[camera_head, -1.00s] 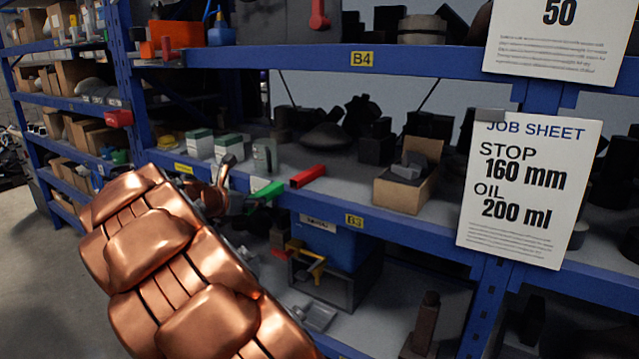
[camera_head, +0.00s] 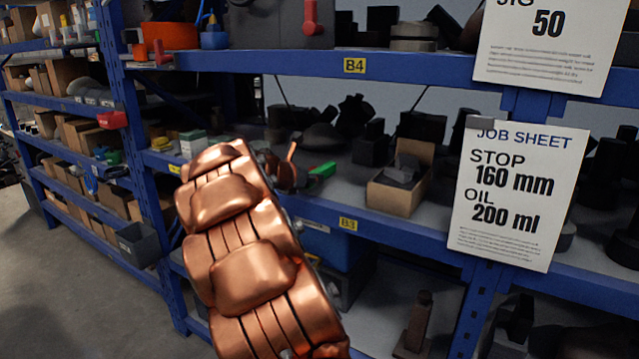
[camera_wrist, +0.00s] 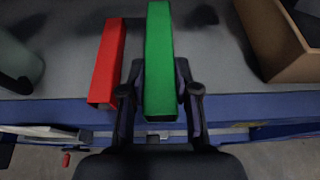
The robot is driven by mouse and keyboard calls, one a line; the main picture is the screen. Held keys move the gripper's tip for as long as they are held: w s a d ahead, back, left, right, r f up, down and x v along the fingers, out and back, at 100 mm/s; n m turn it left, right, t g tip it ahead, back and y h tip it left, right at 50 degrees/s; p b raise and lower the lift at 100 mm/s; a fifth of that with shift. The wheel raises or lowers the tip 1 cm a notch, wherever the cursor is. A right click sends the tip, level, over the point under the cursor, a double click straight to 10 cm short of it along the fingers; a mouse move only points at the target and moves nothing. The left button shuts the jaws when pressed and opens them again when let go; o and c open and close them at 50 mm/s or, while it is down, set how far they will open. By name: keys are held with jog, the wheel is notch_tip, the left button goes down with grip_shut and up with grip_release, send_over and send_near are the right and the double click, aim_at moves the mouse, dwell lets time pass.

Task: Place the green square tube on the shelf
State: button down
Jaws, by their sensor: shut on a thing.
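The green square tube (camera_wrist: 159,62) is between the two fingers of my gripper (camera_wrist: 160,95) in the wrist view, pointing away over the shelf. My gripper is shut on it near its close end. In the head view the tube's end (camera_head: 321,170) shows just right of my arm, above the middle shelf (camera_head: 395,231) with the B3 label. Most of the tube and the gripper are hidden there behind my copper-coloured arm. I cannot tell whether the tube touches the shelf surface.
A red square tube (camera_wrist: 107,62) lies on the shelf just left of the green one. A cardboard box (camera_wrist: 275,40) stands to the right, with a clear gap between. Job sheet papers (camera_head: 513,193) hang on the rack's right post. The B4 shelf (camera_head: 410,68) is above.

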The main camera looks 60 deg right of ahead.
aim_at(320, 172)
jog(key=d, duration=0.1)
jog(key=s+d, duration=0.1)
jog(key=d, duration=0.1)
jog(key=shift+f, duration=0.1)
jog(key=shift+w+f+p, duration=0.1)
jog(key=shift+f+p, duration=0.4)
jog(key=shift+f, duration=1.3)
jog(key=shift+f, duration=0.1)
jog(key=c, duration=0.8)
grip_release()
jog(key=shift+c, duration=0.2)
jog(key=b+v, duration=0.2)
jog(key=v, duration=1)
